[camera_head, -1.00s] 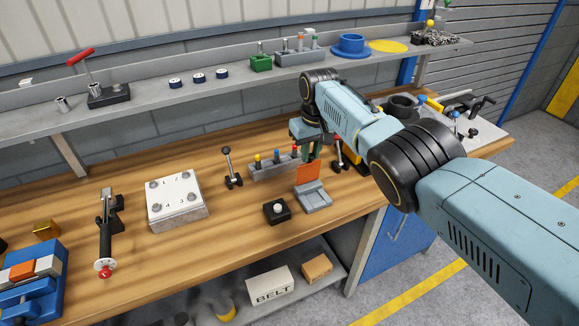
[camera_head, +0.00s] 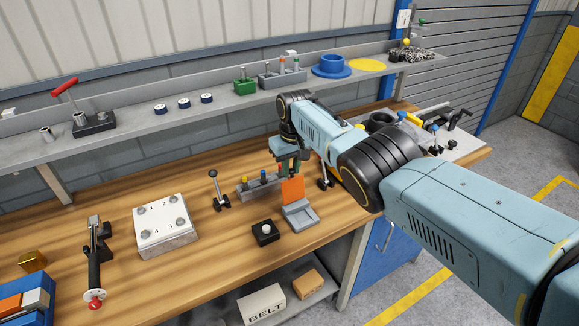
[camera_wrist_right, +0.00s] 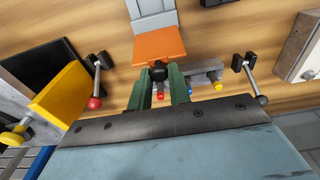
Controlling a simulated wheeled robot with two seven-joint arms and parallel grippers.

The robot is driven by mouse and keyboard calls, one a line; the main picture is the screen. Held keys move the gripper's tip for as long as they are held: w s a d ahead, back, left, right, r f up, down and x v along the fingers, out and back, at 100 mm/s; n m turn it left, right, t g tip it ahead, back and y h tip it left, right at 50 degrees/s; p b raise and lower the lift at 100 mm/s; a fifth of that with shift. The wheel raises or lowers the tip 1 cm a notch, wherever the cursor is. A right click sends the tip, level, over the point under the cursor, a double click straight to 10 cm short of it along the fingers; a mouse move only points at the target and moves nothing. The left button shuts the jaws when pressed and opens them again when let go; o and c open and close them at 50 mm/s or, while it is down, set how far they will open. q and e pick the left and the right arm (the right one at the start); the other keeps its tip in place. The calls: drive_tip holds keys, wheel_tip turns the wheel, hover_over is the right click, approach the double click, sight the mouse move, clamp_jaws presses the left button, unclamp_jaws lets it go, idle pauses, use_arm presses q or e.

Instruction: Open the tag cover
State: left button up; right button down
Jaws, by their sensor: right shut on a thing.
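The tag cover (camera_head: 293,190) is an orange flap standing up at the back edge of a grey base (camera_head: 302,217). In the right wrist view the flap (camera_wrist_right: 160,46) is seen from above, with the grey base (camera_wrist_right: 154,22) beyond it. A black knob (camera_wrist_right: 159,70) is at the flap's near edge. My right gripper (camera_head: 290,170) is at the flap's upper edge, its green fingers (camera_wrist_right: 160,78) shut on the black knob. The fingertips are partly hidden in the head view. My left gripper is out of view.
A small black box with a pale button (camera_head: 265,231) stands left of the base. Behind are a grey holder with coloured-top pegs (camera_head: 245,191) and a black-knobbed lever (camera_head: 217,190). A numbered white block (camera_head: 163,222) is farther left.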

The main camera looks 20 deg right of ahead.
drive_tip(key=c, duration=1.3)
unclamp_jaws()
drive_tip(key=shift+w+a, duration=0.1)
drive_tip(key=shift+w, duration=0.1)
drive_tip(key=shift+r, duration=0.2)
drive_tip(key=shift+r+p, duration=0.3)
drive_tip(key=shift+p, duration=0.05)
wheel_tip(320, 180, up, 3)
drive_tip(key=shift+s+f+p, duration=0.15)
drive_tip(key=shift+f+p, duration=0.05)
drive_tip(key=shift+p, duration=0.7)
wheel_tip(320, 180, up, 10)
drive_tip(key=s, duration=0.1)
